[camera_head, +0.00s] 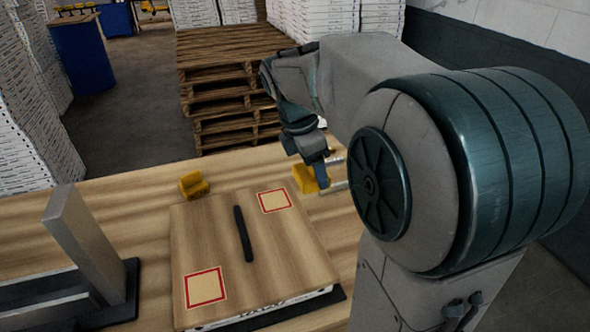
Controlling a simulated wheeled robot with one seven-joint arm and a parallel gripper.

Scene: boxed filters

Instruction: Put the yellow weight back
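One yellow block (194,185) sits on the wooden table behind the left rear corner of the wooden board. A second yellow block (309,178) shows at the right rear of the board, directly at my gripper's fingers. My gripper (316,172) points down there and partly covers this block. I cannot tell whether the fingers grip it, touch it or are only in front of it, nor whether it rests on the table. The board (215,235) has two red-outlined squares, at rear right (274,201) and front left (206,287), both empty.
A black bar (243,234) lies on the board's middle, and a white box edge shows under its front. A grey metal upright (85,240) stands at left. Light rods (335,186) show right of my gripper. Wooden pallets (235,85) are stacked behind the table (130,205).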

